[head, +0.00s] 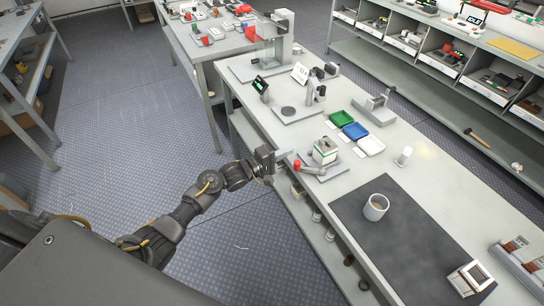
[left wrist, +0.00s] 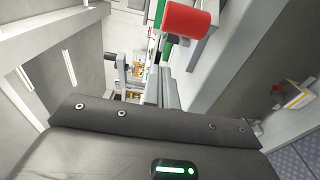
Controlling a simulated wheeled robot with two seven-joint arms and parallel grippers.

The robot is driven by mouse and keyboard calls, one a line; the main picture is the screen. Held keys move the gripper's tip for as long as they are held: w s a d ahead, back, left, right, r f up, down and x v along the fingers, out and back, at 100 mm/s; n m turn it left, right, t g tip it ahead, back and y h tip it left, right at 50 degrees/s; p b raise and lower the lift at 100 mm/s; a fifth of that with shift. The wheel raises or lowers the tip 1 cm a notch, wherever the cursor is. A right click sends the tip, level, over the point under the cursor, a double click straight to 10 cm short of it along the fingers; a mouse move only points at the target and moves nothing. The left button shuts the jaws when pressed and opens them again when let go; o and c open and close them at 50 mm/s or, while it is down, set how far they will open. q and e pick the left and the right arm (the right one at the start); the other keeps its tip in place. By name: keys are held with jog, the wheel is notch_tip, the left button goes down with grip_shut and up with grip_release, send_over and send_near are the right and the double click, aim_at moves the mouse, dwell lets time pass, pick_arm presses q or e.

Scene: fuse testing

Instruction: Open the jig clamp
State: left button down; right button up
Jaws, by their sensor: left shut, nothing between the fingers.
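The jig clamp stands on a grey base plate on the long workbench. Its jig block (head: 325,152) is white and green. A grey clamp lever (head: 312,170) runs left from it and ends in a red knob (head: 297,165). In the left wrist view the red knob (left wrist: 187,24) is large at the top centre. My left gripper (head: 282,155) is shut and empty, just left of the red knob at the bench's near edge. Whether its fingertips touch the knob cannot be told. My right gripper is not in view.
Behind the jig are a green tray (head: 341,118), a blue tray (head: 355,131) and a white tray (head: 371,145). A mug (head: 376,207) stands on a dark mat (head: 408,246). A white cylinder (head: 404,156) stands to the right. Open floor lies left of the bench.

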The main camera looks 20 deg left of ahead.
pick_arm(q)
jog(key=s+d, duration=0.1)
jog(key=s+d+p, duration=0.1)
jog(key=s, duration=0.1)
jog(key=shift+s+f, duration=0.1)
jog(key=shift+s, duration=0.15)
jog(key=shift+s+p, duration=0.1)
jog(key=shift+p, duration=0.25)
jog(key=shift+s+d+n+t+y+p, duration=0.15)
jog(key=shift+s+n+t+y+p, duration=0.15)
jog(key=shift+s+n+y+p, duration=0.15)
